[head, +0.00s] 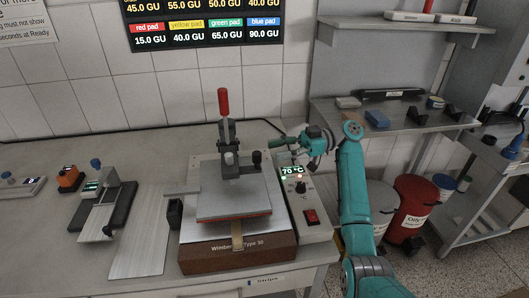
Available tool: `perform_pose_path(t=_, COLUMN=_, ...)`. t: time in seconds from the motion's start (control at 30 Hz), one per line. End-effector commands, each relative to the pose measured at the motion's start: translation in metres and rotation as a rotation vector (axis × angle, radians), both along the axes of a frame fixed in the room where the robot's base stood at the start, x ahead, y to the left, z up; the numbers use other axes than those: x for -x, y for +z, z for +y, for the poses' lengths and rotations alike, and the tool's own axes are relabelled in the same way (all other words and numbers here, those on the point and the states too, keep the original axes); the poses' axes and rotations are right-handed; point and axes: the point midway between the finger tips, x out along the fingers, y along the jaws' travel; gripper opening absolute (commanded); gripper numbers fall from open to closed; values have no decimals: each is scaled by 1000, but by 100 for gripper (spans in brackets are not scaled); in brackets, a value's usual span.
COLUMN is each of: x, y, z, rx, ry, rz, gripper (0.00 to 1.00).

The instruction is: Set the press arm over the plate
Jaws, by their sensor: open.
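A grey flat plate (233,203) with a reddish lower edge lies on top of the base. The press arm's dark upright (229,137) rises behind the plate, with a red-gripped lever (223,101) standing nearly upright. A black knob (257,158) is right of the upright. My gripper (277,143) is open, points left, and is above and right of this knob, apart from the lever. Its fingers are small in view. How the upper and lower plates line up is unclear.
A control box (301,195) showing 70 °C and a red switch stands right of the press. A metal strip (141,235), a small device (101,212) and an orange block (70,179) are to the left. Shelves and a red bin (411,205) are at right.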

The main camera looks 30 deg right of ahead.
Motion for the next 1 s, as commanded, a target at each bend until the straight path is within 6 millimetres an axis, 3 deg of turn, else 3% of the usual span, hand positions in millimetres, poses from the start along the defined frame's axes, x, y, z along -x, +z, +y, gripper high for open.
perform_pose_path(t=0.2, x=8, y=1, z=-38, rx=0, ry=-3, rz=1, gripper=52)
perform_pose_path(t=0.4, x=11, y=0, z=-54, rx=0, ry=-1, rz=0, gripper=52)
perform_pose_path(t=1.0, x=12, y=0, z=-56, rx=0, ry=-1, rz=0, gripper=52)
